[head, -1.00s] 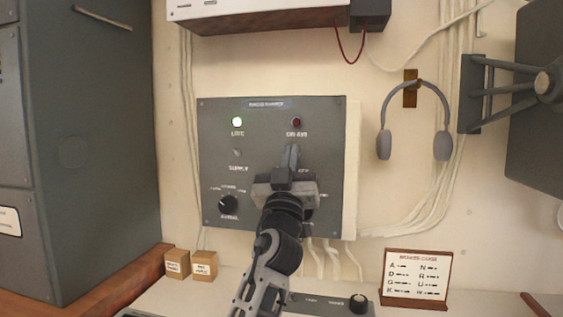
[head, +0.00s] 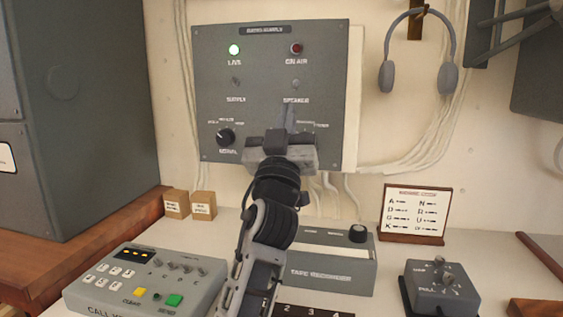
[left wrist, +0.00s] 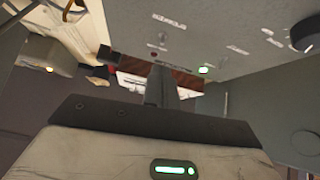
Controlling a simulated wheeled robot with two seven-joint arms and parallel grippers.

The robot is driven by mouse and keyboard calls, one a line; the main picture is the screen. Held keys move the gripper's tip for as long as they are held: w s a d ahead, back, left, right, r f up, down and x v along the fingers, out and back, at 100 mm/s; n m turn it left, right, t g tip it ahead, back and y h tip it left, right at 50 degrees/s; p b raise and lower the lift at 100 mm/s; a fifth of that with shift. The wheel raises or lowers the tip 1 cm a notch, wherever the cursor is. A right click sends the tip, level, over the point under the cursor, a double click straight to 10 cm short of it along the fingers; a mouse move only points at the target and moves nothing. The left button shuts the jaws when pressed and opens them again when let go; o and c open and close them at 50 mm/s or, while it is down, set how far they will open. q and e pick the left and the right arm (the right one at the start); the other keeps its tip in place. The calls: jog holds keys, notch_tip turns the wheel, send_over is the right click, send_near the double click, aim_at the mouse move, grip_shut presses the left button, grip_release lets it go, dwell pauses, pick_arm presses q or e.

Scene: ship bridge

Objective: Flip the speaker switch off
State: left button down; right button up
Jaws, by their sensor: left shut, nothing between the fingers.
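The speaker switch (head: 295,84) is a small lever on the grey wall panel (head: 210,60), above its SPEAKER label and below the dark red ON AIR lamp (head: 296,48). Its lever is too small to tell which way it points. My left gripper (head: 289,108) is shut and empty, its fingertips just below the SPEAKER label in the head view. In the left wrist view the shut fingers (left wrist: 161,85) point toward the panel, and the speaker switch (left wrist: 163,38) shows beyond the tips, apart from them. My right gripper is not in view.
The supply switch (head: 236,81), lit green lamp (head: 234,49) and aerial knob (head: 226,137) share the panel. Below stand a tape recorder (head: 335,268), a call unit (head: 140,285) and a small control box (head: 440,290). Headphones (head: 448,78) hang at right. A grey cabinet (head: 85,120) stands left.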

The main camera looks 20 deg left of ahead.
pick_arm(q)
jog(key=b+v, duration=0.3)
jog(key=v, duration=0.5)
jog(key=shift+s+f, duration=0.15)
